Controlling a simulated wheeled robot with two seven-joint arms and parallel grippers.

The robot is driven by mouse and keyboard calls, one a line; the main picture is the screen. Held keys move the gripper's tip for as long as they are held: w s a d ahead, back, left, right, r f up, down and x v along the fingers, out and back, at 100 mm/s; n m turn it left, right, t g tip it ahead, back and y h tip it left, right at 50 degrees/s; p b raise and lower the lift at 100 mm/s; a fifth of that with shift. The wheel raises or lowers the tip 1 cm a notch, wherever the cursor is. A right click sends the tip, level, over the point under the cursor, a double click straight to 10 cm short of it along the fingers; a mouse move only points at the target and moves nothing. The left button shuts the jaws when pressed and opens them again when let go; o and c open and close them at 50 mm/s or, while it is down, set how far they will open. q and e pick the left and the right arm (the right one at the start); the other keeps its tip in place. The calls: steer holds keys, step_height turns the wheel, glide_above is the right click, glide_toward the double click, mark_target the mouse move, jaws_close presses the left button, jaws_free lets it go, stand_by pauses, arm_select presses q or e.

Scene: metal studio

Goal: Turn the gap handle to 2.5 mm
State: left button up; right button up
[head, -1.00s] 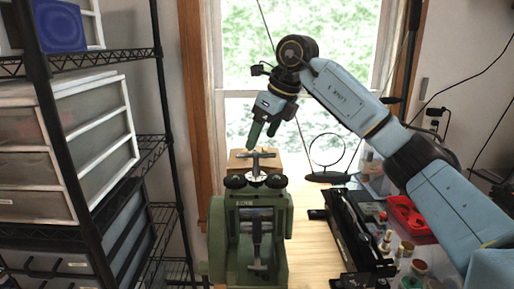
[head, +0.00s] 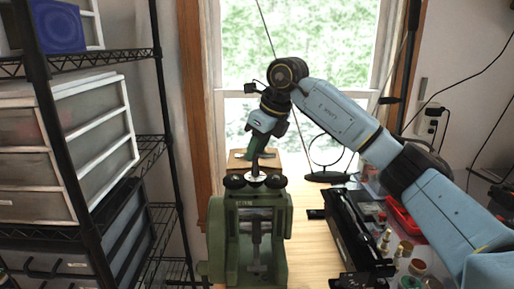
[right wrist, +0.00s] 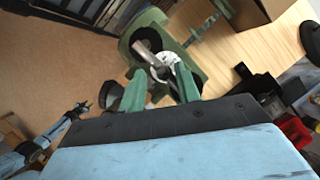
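The green rolling mill (head: 248,230) stands at the front of the wooden bench. On its top is the grey metal gap handle (right wrist: 152,60), with a white dial (right wrist: 172,68) beneath it; the scale is too small to read. My right gripper (right wrist: 162,72) points down at the handle from above. Its two green fingers are apart, with the bar slanting between them; I cannot tell whether they touch it. In the head view the right gripper (head: 254,150) hides part of the handle. My left arm's dark end (right wrist: 75,112) shows small in the right wrist view.
A wire shelf with drawer units (head: 70,150) stands on the left. A long black tool (head: 352,235) lies right of the mill, with small bottles and a red tray (head: 402,217) beyond. A ring stand (head: 328,176) is further back.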

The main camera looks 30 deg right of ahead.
steer(key=shift+d, duration=0.1)
jaws_close()
steer(key=shift+f, duration=0.1)
steer(key=shift+a+f, duration=0.2)
stand_by(0.8)
steer(key=shift+o, duration=2.2)
jaws_free()
steer(key=shift+a+r, duration=0.15)
steer(key=shift+r, duration=0.05)
steer(key=o, duration=0.6)
steer(key=shift+d, duration=0.25)
steer(key=shift+r, duration=0.2)
steer(key=v, duration=1.3)
steer(key=shift+s, duration=0.1)
